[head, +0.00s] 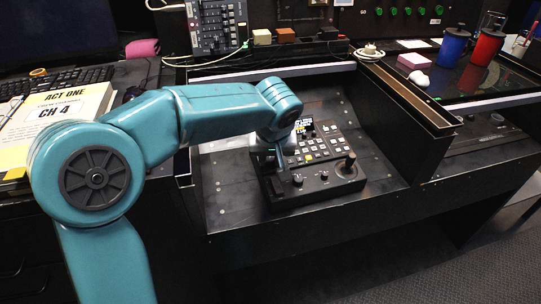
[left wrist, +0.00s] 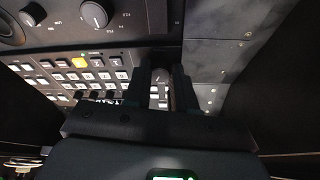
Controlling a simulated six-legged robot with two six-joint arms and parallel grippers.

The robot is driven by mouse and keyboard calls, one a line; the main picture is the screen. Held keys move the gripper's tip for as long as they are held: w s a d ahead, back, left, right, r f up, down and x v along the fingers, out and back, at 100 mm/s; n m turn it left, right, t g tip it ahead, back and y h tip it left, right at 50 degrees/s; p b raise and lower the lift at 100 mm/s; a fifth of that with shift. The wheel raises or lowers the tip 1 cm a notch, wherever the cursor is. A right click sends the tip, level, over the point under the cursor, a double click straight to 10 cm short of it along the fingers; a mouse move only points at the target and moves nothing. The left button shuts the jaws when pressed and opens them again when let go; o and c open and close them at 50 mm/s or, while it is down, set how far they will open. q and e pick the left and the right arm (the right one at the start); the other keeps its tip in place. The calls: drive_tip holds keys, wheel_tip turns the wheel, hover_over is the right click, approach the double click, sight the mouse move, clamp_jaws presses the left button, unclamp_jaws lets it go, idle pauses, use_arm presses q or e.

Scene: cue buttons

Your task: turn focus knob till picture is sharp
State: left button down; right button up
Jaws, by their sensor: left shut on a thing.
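A black control panel (head: 318,190) with rows of buttons lies in the desk recess; it also shows in the left wrist view (left wrist: 140,35). My left gripper (head: 280,168) reaches down to its left side. Another round knob (left wrist: 95,15) with a white pointer stands apart from the fingers. A small lit screen (head: 304,126) is partly behind my arm; its sharpness cannot be told. My right gripper is not in view.
A mixer (head: 218,25) is behind. A blue mug (head: 453,47) and a red mug (head: 487,47) stand at back right. The recess floor in front is clear.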

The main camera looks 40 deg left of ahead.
use_arm(q)
drive_tip(key=c, duration=0.9)
unclamp_jaws()
drive_tip(key=p+v, duration=0.4)
drive_tip(key=v, duration=1.2)
drive_tip(key=shift+s+r, duration=0.1)
drive_tip(key=shift+r, duration=0.1)
